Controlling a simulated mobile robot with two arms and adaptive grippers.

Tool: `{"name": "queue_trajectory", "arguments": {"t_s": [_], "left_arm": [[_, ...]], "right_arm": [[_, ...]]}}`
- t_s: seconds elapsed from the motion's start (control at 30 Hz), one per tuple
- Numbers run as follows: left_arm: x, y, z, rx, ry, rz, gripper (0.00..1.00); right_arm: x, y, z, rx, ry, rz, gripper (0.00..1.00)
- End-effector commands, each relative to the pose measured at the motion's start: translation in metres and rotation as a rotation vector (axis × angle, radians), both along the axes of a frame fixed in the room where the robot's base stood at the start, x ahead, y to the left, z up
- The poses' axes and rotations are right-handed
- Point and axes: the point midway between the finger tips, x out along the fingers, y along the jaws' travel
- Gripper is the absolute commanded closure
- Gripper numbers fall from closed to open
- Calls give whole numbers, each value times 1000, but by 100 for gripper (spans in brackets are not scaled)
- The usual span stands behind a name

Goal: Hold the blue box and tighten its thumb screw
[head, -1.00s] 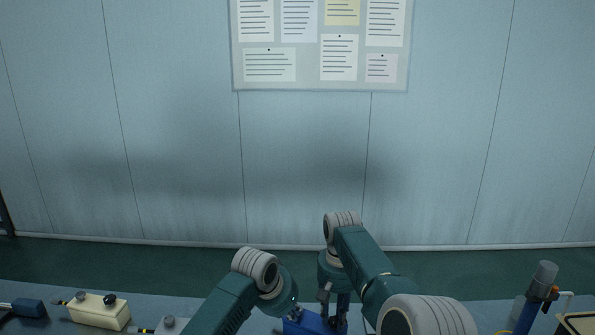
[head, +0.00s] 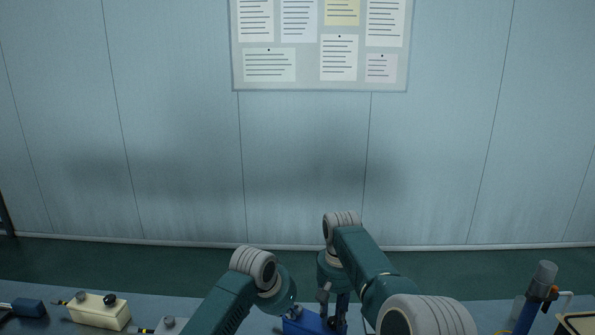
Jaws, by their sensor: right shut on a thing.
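The blue box (head: 302,323) stands on the bench at the bottom edge of the head view, partly cut off by the frame. My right gripper (head: 335,313) points down at the box's right part, with its fingers at a dark knob, the thumb screw. It is shut on the screw, which is mostly hidden by the fingers. My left gripper (head: 290,309) is at the left side of the box. My own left arm hides most of it, so its fingers and any grip on the box cannot be made out.
A cream box (head: 97,312) with dark knobs and a dark blue piece (head: 29,307) lie on the bench at left. At right stand a blue and grey upright tool (head: 535,296) and a dark-rimmed tray (head: 563,319).

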Motion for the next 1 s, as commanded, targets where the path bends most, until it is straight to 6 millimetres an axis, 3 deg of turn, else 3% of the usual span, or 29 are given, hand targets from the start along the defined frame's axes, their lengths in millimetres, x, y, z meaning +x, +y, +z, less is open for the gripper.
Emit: {"name": "queue_trajectory", "arguments": {"t_s": [0.57,1.0], "left_arm": [[-8,8,-4,7,7,4,100],[-6,6,46,3,2,2,100]], "right_arm": [[-1,-2,0,-4,3,-1,100],[0,-2,-1,-5,2,-1,100]]}}
